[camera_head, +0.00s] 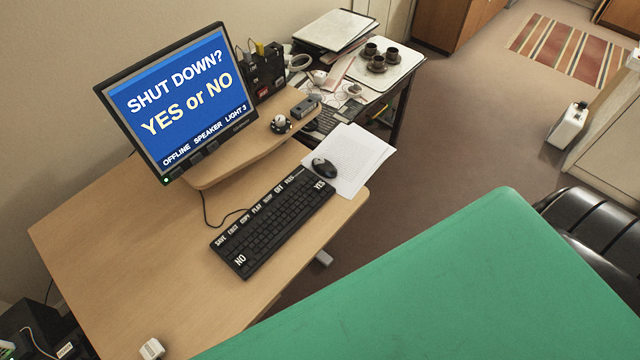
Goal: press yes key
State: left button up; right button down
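The black keyboard (275,224) lies on the wooden desk, set at a slant. Its YES key (319,185) is a white-lettered label at the far right end, near the mouse. Its NO key (240,260) is at the near left end. The monitor (180,102) has a blue screen reading "SHUT DOWN? YES or NO", with "OFFLINE SPEAKER LIGHT 3" below. Neither of my grippers is in view.
A black mouse (324,167) sits on white papers (350,158) just beyond the YES end. A green surface (460,280) fills the lower right, beside a black chair (595,235). A white tray (398,68) with dark cups stands behind. Bare desk (120,260) lies left of the keyboard.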

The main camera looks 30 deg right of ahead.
aim_at(320, 185)
jog(key=l+u, duration=0.7)
jog(key=k+l+u, duration=0.1)
jog(key=u, duration=0.25)
jog(key=k+l, duration=0.1)
jog(key=l, duration=0.3)
jog(key=k+l+u, duration=0.1)
jog(key=l, duration=0.3)
jog(key=k+l, duration=0.2)
jog(key=l, duration=0.2)
jog(key=k+l, duration=0.1)
jog(key=l, duration=0.3)
jog(key=u, duration=0.05)
